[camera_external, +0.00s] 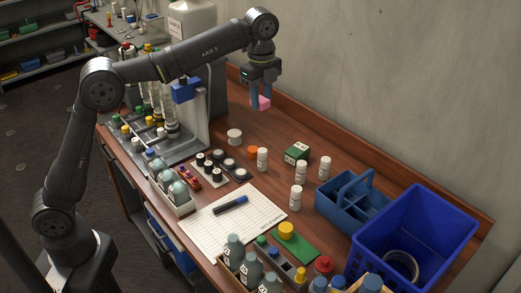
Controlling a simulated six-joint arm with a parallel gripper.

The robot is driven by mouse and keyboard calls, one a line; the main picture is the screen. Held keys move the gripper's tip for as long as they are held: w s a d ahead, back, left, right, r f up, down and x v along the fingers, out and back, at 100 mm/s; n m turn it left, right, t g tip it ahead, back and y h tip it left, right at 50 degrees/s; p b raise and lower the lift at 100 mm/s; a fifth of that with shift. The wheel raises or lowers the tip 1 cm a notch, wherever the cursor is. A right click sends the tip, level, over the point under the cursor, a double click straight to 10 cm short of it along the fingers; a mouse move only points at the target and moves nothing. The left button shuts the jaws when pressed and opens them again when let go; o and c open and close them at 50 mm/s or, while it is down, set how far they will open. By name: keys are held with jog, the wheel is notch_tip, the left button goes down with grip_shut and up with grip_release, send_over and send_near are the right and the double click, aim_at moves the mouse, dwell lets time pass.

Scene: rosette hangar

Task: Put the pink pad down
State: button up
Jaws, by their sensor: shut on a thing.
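The pink pad (261,103) is a small pink block. My gripper (262,98) is shut on it and holds it in the air over the back of the wooden desk (290,131), near the wall. The pad's lower part shows below the fingers; its upper part is partly hidden by them. I cannot tell its exact height above the desk.
Below and nearer are a white round jar (234,136), an orange lid (253,152), a green box (296,153) and several white bottles. A blue caddy (352,203) and a blue crate (415,232) stand right. Bare desk lies behind the jar.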

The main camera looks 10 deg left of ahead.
jog(key=s+d+m, duration=0.1)
jog(key=s+d, duration=0.1)
jog(key=s, duration=0.1)
send_over(265, 183)
notch_tip(265, 183, down, 33)
jog(key=shift+r, duration=0.1)
jog(key=shift+f, duration=2.1)
jog(key=shift+f, duration=0.15)
jog(key=o, duration=0.9)
jog(key=shift+o, duration=0.2)
